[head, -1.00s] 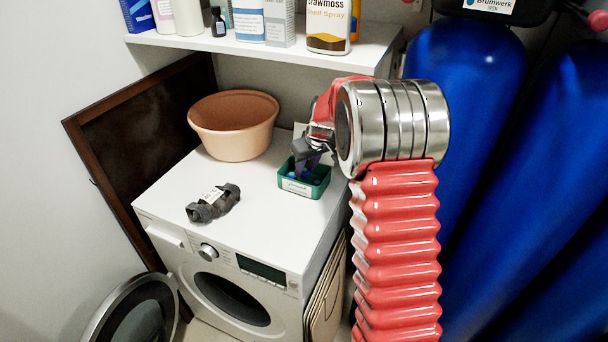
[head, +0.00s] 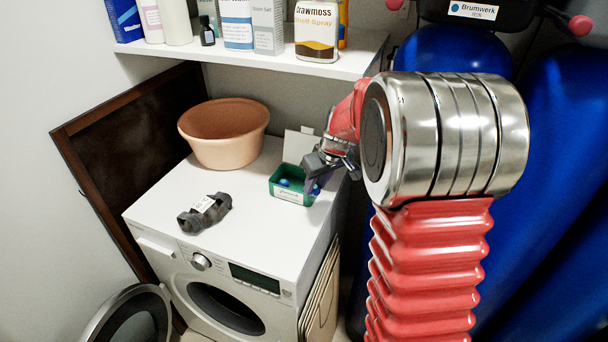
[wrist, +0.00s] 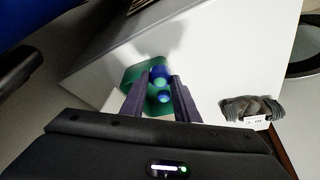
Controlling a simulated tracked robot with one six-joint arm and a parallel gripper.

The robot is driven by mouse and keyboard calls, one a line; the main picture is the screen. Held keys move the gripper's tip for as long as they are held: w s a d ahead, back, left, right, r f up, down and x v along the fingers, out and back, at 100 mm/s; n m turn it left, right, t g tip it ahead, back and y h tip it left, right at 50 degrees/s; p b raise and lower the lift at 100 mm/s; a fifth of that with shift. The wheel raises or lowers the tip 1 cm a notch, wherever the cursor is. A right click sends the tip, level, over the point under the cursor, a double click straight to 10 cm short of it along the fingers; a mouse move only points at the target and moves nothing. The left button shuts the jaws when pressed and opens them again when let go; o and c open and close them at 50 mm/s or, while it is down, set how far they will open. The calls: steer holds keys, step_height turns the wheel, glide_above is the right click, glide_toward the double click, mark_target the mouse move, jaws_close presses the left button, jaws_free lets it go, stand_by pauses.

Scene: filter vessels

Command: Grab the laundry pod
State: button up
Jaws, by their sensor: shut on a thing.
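A small green box (head: 281,193) with an open lid stands on the washing machine and holds blue laundry pods (head: 284,182). My gripper (head: 311,186) reaches down at the box's right side, fingers low. In the wrist view my gripper (wrist: 160,84) has its two dark fingers around a blue laundry pod (wrist: 159,73), shut on it. The green box (wrist: 133,75) lies behind the fingers. I cannot tell how far the held pod is above the box floor.
A shelf (head: 250,58) with bottles and cartons hangs above. Large blue vessels (head: 455,52) stand to the right.

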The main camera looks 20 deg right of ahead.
steer(key=s+d, duration=0.1)
steer(key=s, duration=0.6)
steer(key=shift+s, duration=0.35)
